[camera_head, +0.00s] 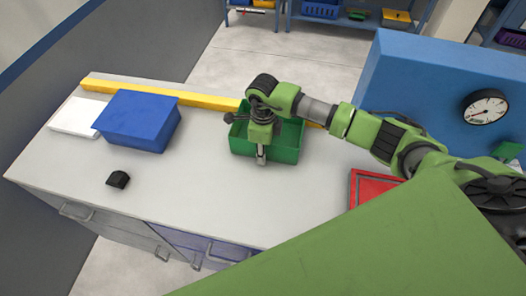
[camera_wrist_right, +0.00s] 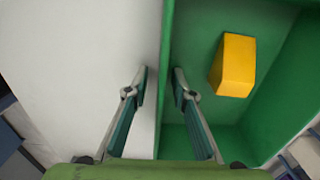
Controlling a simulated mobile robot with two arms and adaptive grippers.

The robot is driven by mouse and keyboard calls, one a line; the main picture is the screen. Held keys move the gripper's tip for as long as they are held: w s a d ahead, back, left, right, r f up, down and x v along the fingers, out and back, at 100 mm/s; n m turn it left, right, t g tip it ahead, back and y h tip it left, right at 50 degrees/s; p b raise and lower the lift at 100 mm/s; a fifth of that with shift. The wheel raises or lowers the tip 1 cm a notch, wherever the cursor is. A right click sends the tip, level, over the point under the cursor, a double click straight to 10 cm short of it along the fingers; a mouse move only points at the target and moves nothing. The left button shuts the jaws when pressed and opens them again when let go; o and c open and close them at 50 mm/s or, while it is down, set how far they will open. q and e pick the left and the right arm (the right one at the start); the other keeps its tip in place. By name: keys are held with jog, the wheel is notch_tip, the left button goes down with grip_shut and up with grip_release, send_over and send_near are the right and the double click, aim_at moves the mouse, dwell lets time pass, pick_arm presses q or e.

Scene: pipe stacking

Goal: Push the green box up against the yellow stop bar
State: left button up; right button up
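The green box (camera_head: 285,154) is an open-topped bin on the grey bench, at the near side of the yellow stop bar (camera_head: 165,94). My right arm hides much of its far side, so I cannot tell whether box and bar touch. My right gripper (camera_head: 261,157) points down at the box's near wall. In the right wrist view the fingers (camera_wrist_right: 160,78) are apart, one on each side of the green box's wall (camera_wrist_right: 167,50), with a gap between them. A yellow block (camera_wrist_right: 234,65) lies inside the box. My left gripper is not in view.
A blue box (camera_head: 138,120) and a white slab (camera_head: 78,117) stand at the bench's left. A small black object (camera_head: 118,179) lies in front of them. A red tray (camera_head: 370,187) is at right, below a blue panel with a gauge (camera_head: 486,107). The bench's middle front is clear.

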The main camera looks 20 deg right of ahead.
jog(key=shift+r, duration=0.2)
notch_tip(320, 180, up, 12)
jog(key=shift+f, duration=0.2)
dwell(0.7)
